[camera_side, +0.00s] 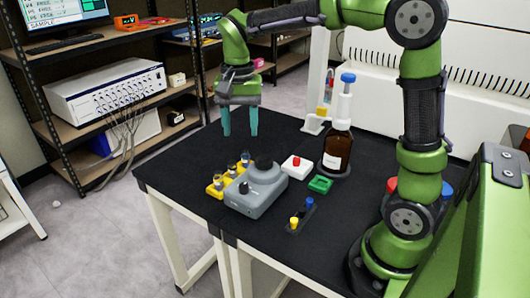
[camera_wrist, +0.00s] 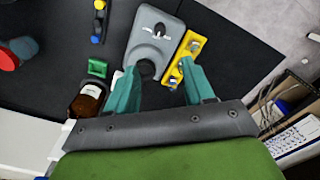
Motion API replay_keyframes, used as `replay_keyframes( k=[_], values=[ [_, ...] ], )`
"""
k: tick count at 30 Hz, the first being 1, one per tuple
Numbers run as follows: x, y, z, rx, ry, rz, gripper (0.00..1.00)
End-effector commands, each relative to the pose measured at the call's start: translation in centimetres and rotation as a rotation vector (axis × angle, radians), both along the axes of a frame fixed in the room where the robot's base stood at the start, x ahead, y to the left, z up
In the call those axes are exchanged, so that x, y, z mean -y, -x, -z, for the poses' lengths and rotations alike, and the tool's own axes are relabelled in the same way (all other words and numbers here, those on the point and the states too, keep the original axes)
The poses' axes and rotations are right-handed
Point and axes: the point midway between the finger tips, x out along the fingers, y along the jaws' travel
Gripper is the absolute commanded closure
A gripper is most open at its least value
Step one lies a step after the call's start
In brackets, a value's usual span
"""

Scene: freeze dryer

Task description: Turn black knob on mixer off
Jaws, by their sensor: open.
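The mixer (camera_side: 258,190) is a grey box on the black table, with a dark round cup on top and a small black knob (camera_side: 244,188) on its sloped front. In the wrist view the mixer (camera_wrist: 143,38) lies beyond my fingers, and its black knob (camera_wrist: 160,29) shows with a white mark beside it. My gripper (camera_side: 240,133) is above the table, behind and left of the mixer in the side view, fingers pointing down. In the wrist view my gripper (camera_wrist: 163,78) has its two teal fingers apart with nothing held; the dark cup shows between them.
A yellow rack (camera_side: 216,187) with vials stands close beside the mixer. A white box with a red button (camera_side: 297,168), a green block (camera_side: 320,184), a brown bottle (camera_side: 337,150) and a small rack with yellow and blue caps (camera_side: 300,217) are to the right. The table's left part is clear.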

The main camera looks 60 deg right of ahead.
Motion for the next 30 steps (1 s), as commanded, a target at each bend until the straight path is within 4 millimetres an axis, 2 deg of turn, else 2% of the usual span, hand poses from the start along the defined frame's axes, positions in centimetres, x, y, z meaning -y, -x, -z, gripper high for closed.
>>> replay_keyframes(
  k=[5,15,21,25,30],
  values=[
    [0.0,0.1,2.6,-0.004,-0.001,-0.001,0.47],
    [0.0,0.1,10.1,-0.005,-0.002,-0.004,0.47],
    [0.0,0.1,13.9,-0.003,-0.003,-0.003,0.47],
    [0.0,0.1,15.5,-0.001,-0.002,-0.003,0.47],
    [0.0,0.1,16.4,0.001,-0.002,-0.003,0.47]
  ],
)
